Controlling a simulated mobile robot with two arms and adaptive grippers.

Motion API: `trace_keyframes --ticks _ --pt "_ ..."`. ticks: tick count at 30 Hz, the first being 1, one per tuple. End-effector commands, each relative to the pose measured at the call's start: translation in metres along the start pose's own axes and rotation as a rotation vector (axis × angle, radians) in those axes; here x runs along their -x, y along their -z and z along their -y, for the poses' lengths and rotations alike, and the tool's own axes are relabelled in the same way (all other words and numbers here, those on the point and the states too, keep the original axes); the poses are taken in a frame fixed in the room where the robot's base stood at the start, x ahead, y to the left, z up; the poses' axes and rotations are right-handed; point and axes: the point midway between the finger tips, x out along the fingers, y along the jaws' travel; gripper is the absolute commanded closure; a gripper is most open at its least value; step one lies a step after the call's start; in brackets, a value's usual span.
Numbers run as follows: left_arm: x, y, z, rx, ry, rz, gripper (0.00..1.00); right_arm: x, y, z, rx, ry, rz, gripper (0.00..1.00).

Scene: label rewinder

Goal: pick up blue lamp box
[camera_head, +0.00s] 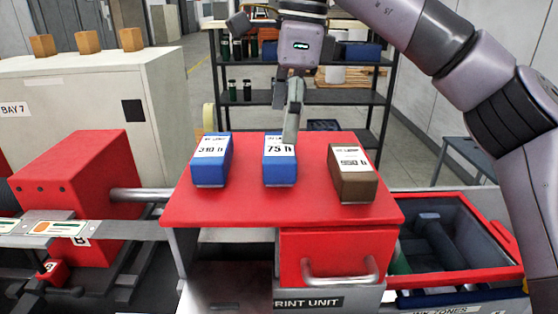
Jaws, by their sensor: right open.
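Two blue boxes with white printed labels stand on the red top of the print unit (235,207). The left blue box (210,172) has a label that seems to start with 3. The middle blue box (280,174) has a label that seems to read 75 h. My right gripper (290,128) points down over the back of the middle blue box and hides part of its label. It is open, with nothing seen between its fingers. I cannot tell whether its fingertips touch the box. My left gripper is not in view.
A brown box (352,183) with a white label stands to the right on the red top. Below are a red drawer (338,247) with a metal handle and, at right, an open red-rimmed bin (462,271). A dark shelf rack (350,97) stands behind.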

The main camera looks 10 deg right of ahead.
Motion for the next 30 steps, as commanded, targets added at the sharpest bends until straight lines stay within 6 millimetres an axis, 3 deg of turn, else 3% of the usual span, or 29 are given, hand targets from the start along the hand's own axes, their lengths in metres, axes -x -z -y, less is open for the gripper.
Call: trace_keyframes --ticks 12,20,30 --pt "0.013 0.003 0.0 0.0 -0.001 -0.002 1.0 -0.047 -0.006 0.0 0.0 -0.001 -0.001 0.0" --pt "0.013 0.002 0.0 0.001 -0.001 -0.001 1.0 -0.052 -0.006 0.0 0.0 0.0 0.001 0.0" --pt "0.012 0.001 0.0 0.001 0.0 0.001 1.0 -0.052 -0.006 0.0 0.0 -0.001 0.0 0.21"
